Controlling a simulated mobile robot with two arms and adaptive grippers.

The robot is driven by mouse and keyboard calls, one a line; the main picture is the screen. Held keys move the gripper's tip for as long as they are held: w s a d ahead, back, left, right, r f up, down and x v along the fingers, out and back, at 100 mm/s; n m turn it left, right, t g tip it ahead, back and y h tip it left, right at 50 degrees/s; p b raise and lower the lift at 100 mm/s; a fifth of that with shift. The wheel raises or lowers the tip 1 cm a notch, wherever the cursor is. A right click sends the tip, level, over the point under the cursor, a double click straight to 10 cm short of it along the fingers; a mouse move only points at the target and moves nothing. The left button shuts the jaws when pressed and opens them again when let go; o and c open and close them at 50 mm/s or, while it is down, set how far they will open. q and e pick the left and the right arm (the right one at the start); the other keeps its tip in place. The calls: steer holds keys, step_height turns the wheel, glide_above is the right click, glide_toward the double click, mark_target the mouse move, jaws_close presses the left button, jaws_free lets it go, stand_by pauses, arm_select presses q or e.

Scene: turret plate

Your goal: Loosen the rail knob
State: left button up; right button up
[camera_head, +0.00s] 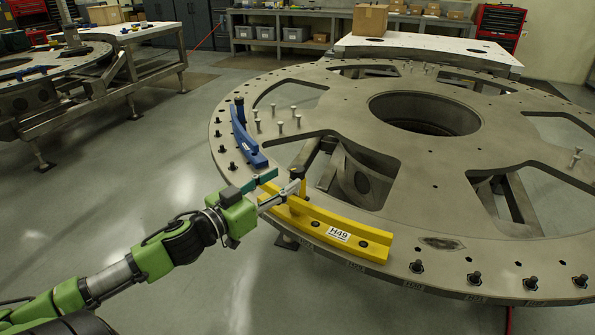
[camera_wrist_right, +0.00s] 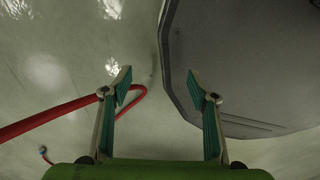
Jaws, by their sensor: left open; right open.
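A yellow rail (camera_head: 335,232) labelled H49 lies along the near rim of the round turret plate (camera_head: 431,205). A yellow upright part with a dark top, which looks like its knob (camera_head: 298,172), stands near its left end. My left gripper (camera_head: 285,183) is open at that end, its fingers close to the knob; I cannot tell whether they touch it. A blue rail (camera_head: 245,138) with an upright blue post lies farther left on the rim. My right gripper (camera_wrist_right: 160,84) is open and empty in the right wrist view; it does not show in the head view.
Several dark bolts line the plate's rim, and pale pins (camera_head: 280,127) stand near the blue rail. The plate has large cut-outs. In the right wrist view, a red hose (camera_wrist_right: 50,120) lies on the floor beside a dark grey slab-like edge (camera_wrist_right: 240,60).

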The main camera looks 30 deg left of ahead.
mark_target(292, 174)
arm_select(q)
steer(key=shift+w+d, duration=0.15)
steer(key=shift+w, duration=0.9)
steer(key=shift+w+d, duration=0.2)
steer(key=shift+w, duration=0.8)
steer(key=shift+w+d, duration=0.15)
steer(key=shift+w, duration=0.9)
steer(key=c, duration=1.2)
